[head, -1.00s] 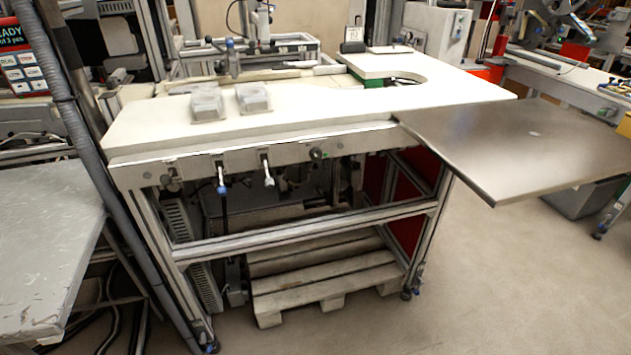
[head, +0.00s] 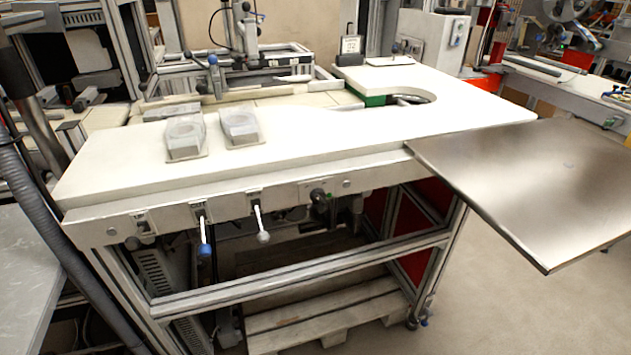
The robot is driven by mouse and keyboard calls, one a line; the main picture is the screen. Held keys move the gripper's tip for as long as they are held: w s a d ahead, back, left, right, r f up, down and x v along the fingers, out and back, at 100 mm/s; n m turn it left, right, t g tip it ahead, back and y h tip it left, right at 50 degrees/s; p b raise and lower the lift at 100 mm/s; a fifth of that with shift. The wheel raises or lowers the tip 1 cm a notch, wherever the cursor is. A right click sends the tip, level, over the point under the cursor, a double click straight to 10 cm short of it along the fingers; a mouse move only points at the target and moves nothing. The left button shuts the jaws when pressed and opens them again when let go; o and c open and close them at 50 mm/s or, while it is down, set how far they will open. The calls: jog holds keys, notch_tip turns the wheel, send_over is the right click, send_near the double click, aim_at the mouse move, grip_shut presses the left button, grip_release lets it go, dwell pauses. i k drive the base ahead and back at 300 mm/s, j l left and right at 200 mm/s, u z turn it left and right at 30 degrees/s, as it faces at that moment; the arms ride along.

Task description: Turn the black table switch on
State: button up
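A round black switch knob (head: 319,196) sits on the front panel (head: 290,193) of the white-topped table (head: 330,141), towards its right part. A small green spot shows beside it. I cannot tell from this distance whether it is on or off. Left of it, a lever with a white tip (head: 263,236) and a lever with a blue tip (head: 205,249) hang down from the same panel. A small dark fitting (head: 132,243) is at the panel's left end. My gripper is not in view.
A brown metal plate (head: 530,185) juts out from the table's right side, its corner towards me. A grey table (head: 30,290) and a grey hose (head: 45,205) are at the left. A wooden pallet (head: 330,315) lies under the table. Bare floor shows at the right front.

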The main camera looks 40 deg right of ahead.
aim_at(317, 195)
jog(key=i+l, duration=0.15)
jog(key=i, duration=0.4)
jog(key=i+l, duration=0.2)
jog(key=i, duration=0.4)
jog(key=k+u, duration=0.6)
jog(key=u, duration=0.15)
jog(key=k+j+u, duration=0.2)
jog(key=u, duration=0.15)
jog(key=k+j, duration=0.05)
jog(key=k, duration=0.05)
